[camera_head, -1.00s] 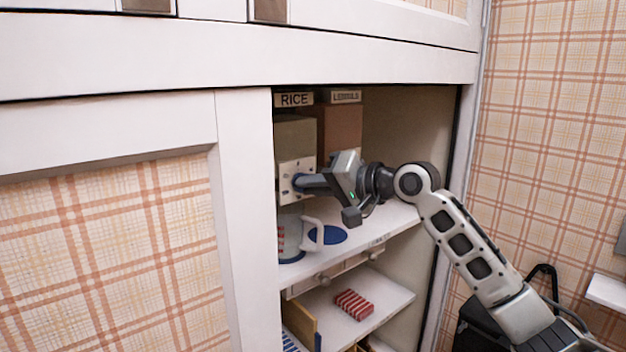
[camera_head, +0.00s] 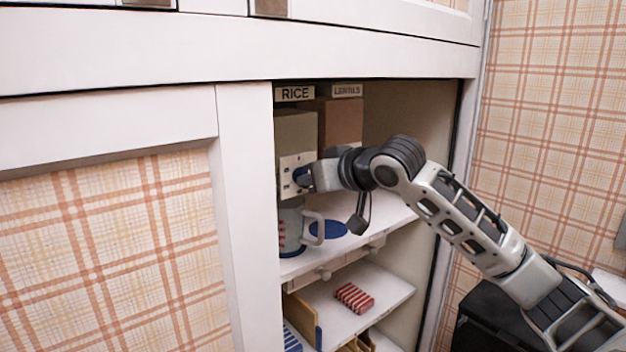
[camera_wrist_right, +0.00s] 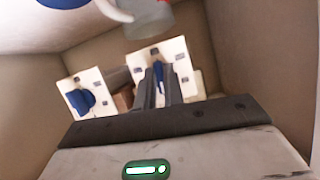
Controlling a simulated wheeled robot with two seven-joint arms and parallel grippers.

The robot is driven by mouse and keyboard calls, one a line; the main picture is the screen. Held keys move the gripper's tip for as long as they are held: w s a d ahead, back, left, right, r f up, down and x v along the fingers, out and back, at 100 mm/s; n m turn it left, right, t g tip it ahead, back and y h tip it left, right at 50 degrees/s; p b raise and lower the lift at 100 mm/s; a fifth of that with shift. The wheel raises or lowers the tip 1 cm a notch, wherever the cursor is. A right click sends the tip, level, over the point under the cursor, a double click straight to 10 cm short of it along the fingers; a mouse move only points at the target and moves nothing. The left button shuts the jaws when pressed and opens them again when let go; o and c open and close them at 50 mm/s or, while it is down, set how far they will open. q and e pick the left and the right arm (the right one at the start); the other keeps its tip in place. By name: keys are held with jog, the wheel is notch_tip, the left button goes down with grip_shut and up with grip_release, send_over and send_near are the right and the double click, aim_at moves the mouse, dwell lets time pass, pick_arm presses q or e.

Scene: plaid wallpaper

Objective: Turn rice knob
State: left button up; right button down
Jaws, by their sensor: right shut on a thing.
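The rice dispenser (camera_head: 296,130) is a greenish-grey box under a RICE sign (camera_head: 294,94) inside the open cupboard. Its white front plate (camera_head: 286,167) carries a blue knob (camera_head: 301,172). My right gripper (camera_head: 306,178) reaches in from the right and is shut on that knob, hiding part of it. In the right wrist view the fingers (camera_wrist_right: 156,88) close around the blue knob (camera_wrist_right: 159,72) in front of the white plate (camera_wrist_right: 178,58). My left gripper is not in view.
The lentils dispenser (camera_head: 341,122) stands to the right; its blue knob (camera_wrist_right: 80,101) shows in the wrist view. A grey mug (camera_head: 291,226) and a blue disc (camera_head: 328,229) sit below on the shelf. A red-striped box (camera_head: 354,298) lies lower. The cupboard frame (camera_head: 247,220) bounds the left.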

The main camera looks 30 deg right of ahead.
jog(key=shift+n, duration=0.3)
jog(key=shift+f+h, duration=0.1)
jog(key=shift+h, duration=0.2)
jog(key=c, duration=1.5)
grip_release()
